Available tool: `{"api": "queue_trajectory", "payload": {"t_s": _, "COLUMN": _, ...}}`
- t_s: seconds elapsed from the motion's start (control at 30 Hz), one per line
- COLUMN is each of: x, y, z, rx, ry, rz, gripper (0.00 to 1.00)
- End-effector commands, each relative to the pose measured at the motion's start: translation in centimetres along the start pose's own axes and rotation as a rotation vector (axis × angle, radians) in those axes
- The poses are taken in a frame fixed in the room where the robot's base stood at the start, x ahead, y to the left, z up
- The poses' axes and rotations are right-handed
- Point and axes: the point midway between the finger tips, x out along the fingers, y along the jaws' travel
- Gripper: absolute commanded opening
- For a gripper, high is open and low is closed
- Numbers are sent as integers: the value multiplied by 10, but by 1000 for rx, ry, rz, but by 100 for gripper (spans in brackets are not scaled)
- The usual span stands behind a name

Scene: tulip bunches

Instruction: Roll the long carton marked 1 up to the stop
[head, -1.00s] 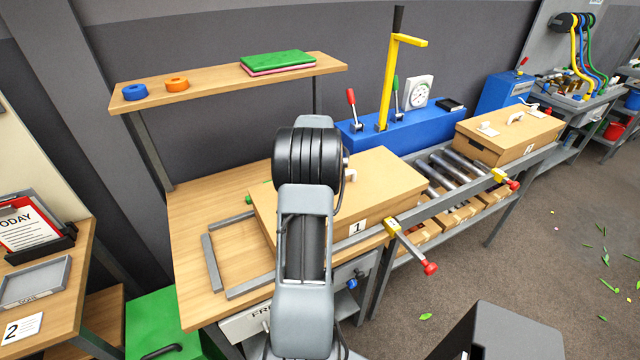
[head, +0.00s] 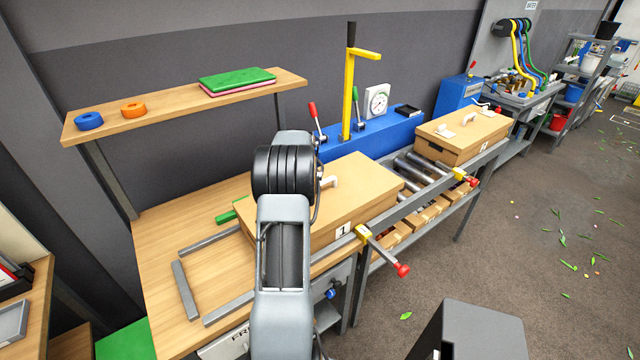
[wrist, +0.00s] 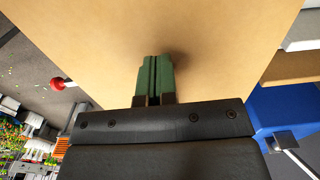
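The long tan carton marked 1 (head: 365,183) lies across the left end of the roller track and the wooden bench. Its label 1 (head: 342,231) faces the front, and a white handle shows on its lid beside my arm. A grey bar (head: 185,290) lies across the left end of the bench between two grey rails, apart from the carton. My gripper is hidden behind my arm in the head view. In the wrist view its green fingers (wrist: 155,75) are together, with nothing visible between them, close against the carton's tan surface (wrist: 90,40). I cannot tell whether they touch it.
A second carton (head: 460,135) sits farther right on the rollers (head: 420,170). A yellow clamp with a red knob (head: 401,270) juts out from the front rail. A blue unit with levers (head: 375,135) stands behind. A shelf (head: 175,108) overhangs the bench's back.

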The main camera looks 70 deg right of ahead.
Motion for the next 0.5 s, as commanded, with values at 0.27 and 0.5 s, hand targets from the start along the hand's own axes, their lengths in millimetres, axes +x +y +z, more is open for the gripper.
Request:
{"api": "queue_trajectory", "payload": {"t_s": 0.27, "x": -1, "y": 0, "z": -24, "rx": 2, "ry": 1, "rz": -1, "gripper": 0}}
{"api": "queue_trajectory", "payload": {"t_s": 0.5, "x": -1, "y": 0, "z": -42, "rx": 1, "ry": 0, "rz": 1, "gripper": 0}}
